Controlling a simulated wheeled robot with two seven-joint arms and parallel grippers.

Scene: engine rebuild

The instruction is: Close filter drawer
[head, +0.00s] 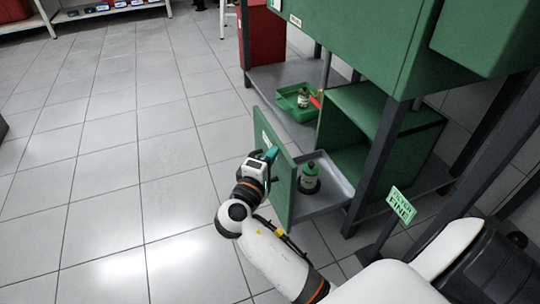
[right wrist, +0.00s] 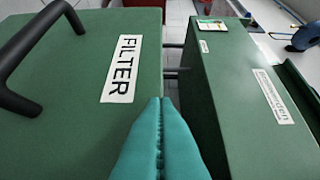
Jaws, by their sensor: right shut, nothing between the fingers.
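The filter drawer stands pulled out of its green cabinet (head: 425,135) in the head view, its grey tray (head: 335,192) showing. A dark green canister (head: 309,180) stands in the tray. The green drawer front (head: 283,190) also fills the left of the right wrist view (right wrist: 75,115), with a white FILTER label (right wrist: 122,68) and a black bar handle (right wrist: 35,45). My right gripper (head: 270,155) is at the outer side of the drawer front near its top. Its teal fingers (right wrist: 160,105) are shut and empty; whether they touch the panel I cannot tell. My left gripper is out of view.
A green tray (head: 287,104) with another canister (head: 303,98) sits on the grey shelf behind the drawer. A dark post (head: 378,165) stands right of the drawer, near a green sign (head: 401,205). The tiled floor (head: 110,150) on the left is clear.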

